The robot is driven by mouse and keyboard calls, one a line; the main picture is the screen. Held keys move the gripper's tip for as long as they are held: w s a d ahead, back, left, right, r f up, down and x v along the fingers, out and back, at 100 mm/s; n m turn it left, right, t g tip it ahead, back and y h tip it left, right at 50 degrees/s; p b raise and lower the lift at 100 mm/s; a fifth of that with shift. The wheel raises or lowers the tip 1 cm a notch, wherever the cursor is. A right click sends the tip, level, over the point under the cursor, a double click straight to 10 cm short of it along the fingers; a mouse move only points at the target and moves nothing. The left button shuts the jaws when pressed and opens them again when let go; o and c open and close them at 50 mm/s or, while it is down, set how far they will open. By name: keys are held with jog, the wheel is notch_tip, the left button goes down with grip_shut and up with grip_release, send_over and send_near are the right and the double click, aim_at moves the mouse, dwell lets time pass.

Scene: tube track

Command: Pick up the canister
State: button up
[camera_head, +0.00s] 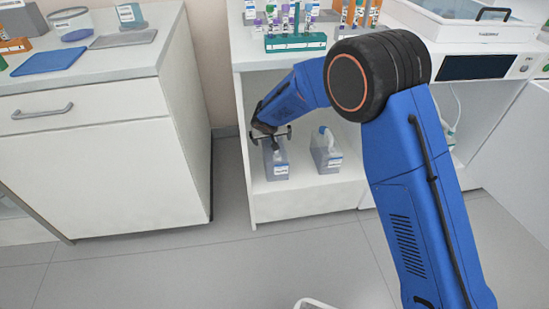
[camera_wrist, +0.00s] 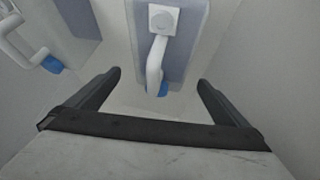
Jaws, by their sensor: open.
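A translucent grey canister (camera_head: 275,166) with a white label stands upright on the low shelf, near its left side. My gripper (camera_head: 271,134) is above it. In the wrist view the canister (camera_wrist: 187,45) shows from above, with a white neck and a curved white spout with a blue tip. The spout lies between the two dark fingers of my gripper (camera_wrist: 158,84), which are spread open and hold nothing. A second, similar canister (camera_head: 326,152) stands to the right on the same shelf. It also shows in the wrist view (camera_wrist: 72,22) at upper left.
The low shelf (camera_head: 300,205) sits under a white counter with tube racks, including a teal rack (camera_head: 295,42). A white cabinet (camera_head: 90,150) stands to the left across a narrow gap. The shelf's left side panel is close to my gripper.

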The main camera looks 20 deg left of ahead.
jog(key=x, duration=0.3)
jog(key=shift+w+f, duration=0.15)
jog(key=shift+f, duration=0.25)
jog(key=c, duration=1.5)
jog(key=shift+r, duration=0.15)
jog(key=c, duration=0.4)
jog(key=shift+o, duration=0.2)
